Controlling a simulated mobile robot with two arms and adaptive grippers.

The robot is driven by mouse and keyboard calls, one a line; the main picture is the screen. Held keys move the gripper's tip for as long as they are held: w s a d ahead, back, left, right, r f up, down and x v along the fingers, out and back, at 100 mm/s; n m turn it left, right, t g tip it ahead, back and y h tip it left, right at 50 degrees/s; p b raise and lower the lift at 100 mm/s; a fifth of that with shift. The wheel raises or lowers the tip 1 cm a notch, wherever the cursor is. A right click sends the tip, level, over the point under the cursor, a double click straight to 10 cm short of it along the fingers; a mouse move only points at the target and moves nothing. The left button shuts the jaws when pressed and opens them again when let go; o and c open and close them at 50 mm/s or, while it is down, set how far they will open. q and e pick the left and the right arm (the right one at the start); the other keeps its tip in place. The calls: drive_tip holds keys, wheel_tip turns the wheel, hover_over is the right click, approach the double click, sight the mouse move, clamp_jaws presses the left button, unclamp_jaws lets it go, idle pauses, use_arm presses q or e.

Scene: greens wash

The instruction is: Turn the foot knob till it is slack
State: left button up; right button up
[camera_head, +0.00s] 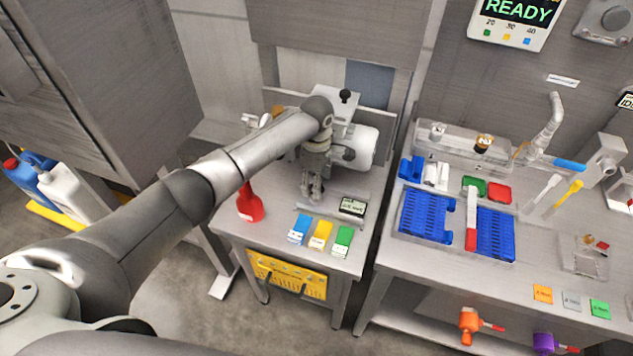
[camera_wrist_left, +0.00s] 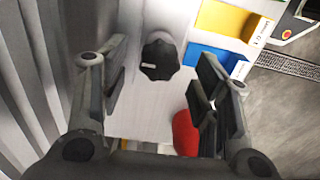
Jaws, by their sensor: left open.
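In the left wrist view, a black lobed knob (camera_wrist_left: 160,62) with a pale mark on its face shows beyond and between my fingers; it looks like the foot knob. My left gripper (camera_wrist_left: 162,82) is open, one finger on each side of the knob's line, with visible gaps and nothing held. In the head view, my left gripper (camera_head: 315,188) points down in front of the white machine (camera_head: 362,147) on the small table. My arm and gripper hide part of that machine. Another black knob (camera_head: 345,96) stands on its top. My right gripper is not in view.
A red bottle (camera_head: 250,204) stands left of the gripper; blue (camera_head: 300,229), yellow (camera_head: 321,234) and green (camera_head: 343,239) boxes line the table's front. A small display (camera_head: 352,206) lies close to the right. The bench with blue racks (camera_head: 427,216) stands further right.

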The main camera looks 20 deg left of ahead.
use_arm(q)
drive_tip(key=shift+f, duration=0.8)
